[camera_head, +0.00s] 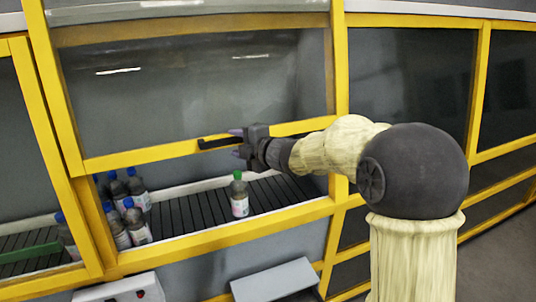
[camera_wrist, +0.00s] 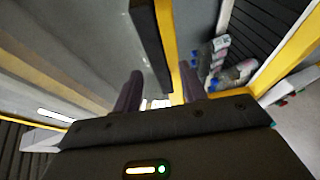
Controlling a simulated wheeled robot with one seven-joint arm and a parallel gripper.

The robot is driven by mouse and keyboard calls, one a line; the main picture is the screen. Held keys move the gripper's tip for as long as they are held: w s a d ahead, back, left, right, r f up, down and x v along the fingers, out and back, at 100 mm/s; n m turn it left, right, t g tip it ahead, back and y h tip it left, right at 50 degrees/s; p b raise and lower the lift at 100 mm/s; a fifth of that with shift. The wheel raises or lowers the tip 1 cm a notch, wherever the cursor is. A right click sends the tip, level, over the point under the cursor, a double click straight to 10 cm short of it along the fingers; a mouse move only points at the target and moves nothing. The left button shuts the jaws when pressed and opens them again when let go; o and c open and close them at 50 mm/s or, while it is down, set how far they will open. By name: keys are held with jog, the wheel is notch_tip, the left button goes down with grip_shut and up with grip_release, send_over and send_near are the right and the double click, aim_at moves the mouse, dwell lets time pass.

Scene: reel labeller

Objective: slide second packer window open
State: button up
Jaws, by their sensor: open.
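The packer window (camera_head: 200,90) is a dark pane in a yellow frame. Its lower yellow rail (camera_head: 130,159) stands above the sill, leaving a gap through which bottles show. A black bar handle (camera_head: 216,143) is fixed on that rail. My gripper (camera_head: 238,142) is at the handle's right part. In the wrist view, the handle (camera_wrist: 150,40) runs between the two dark fingers of my open gripper (camera_wrist: 160,72), with the yellow rail (camera_wrist: 172,50) beside it. I cannot tell whether either finger touches the handle.
A green-capped bottle (camera_head: 239,195) stands on the slatted conveyor (camera_head: 190,212) below the rail. Several blue-capped bottles (camera_head: 136,190) stand at its left end. A grey panel (camera_head: 274,281) juts out below the sill. More yellow-framed windows (camera_head: 410,85) lie to the right.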

jog(key=b+v, duration=0.2)
jog(key=v, duration=1.1)
jog(key=s+d+f+m+h, duration=0.2)
jog(key=d+f+m+h, duration=0.7)
jog(key=d+f+m, duration=0.5)
jog(key=s+d+f+m+g+h, duration=0.1)
jog(key=s+f+m+g, duration=0.3)
jog(key=s, duration=0.4)
jog(key=s+d+f+m+g+h, duration=0.1)
jog(key=s+d+f+m+g, duration=0.2)
jog(key=s+f+m, duration=0.4)
jog(key=shift+s+f+m+g, duration=0.35)
jog(key=shift+s+m, duration=0.45)
jog(key=shift+s, duration=0.45)
